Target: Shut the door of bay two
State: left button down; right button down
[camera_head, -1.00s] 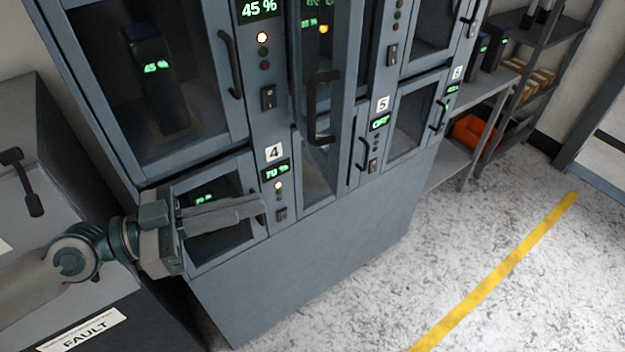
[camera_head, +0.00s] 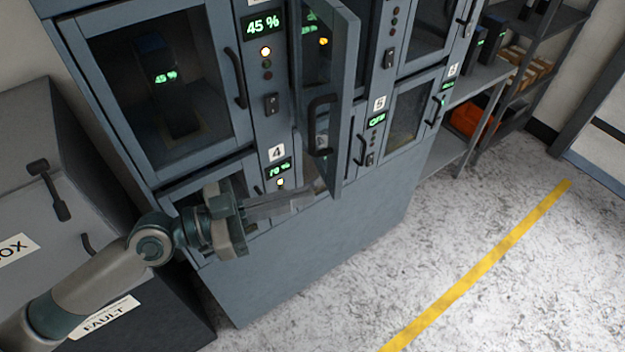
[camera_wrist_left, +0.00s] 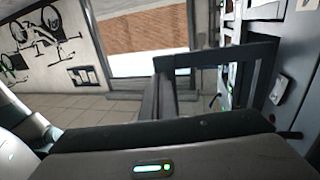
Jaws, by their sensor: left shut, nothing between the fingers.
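The cabinet has a glazed door (camera_head: 345,100) in its upper middle bay standing ajar, swung out toward me, with a black bar handle (camera_head: 320,125). I take it for the door of bay two; its number is not readable. My left gripper (camera_head: 314,192) is shut and empty. Its fingertips are by the lower part of this door in the head view; whether they touch it I cannot tell. In the left wrist view the shut fingers (camera_wrist_left: 158,95) point ahead, with a dark frame (camera_wrist_left: 225,55), seemingly part of the door, close on the right. My right gripper is not in view.
Bay four's door (camera_head: 180,195) sits below, partly hidden by my left gripper. The 45 % bay's door (camera_head: 150,80) is at upper left. A grey box with a FAULT label (camera_head: 105,318) stands left. Shelving with an orange bin (camera_head: 474,120) is right. The floor in front is clear.

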aim_at(332, 187)
pick_arm(q)
jog(key=shift+r+p+x, duration=0.2)
jog(key=shift+p+x, duration=0.4)
jog(key=shift+x, duration=0.35)
jog(key=shift+w+d+f+p, duration=0.25)
jog(key=shift+d+p, duration=0.1)
jog(key=shift+d, duration=0.25)
jog(key=shift+d, duration=0.1)
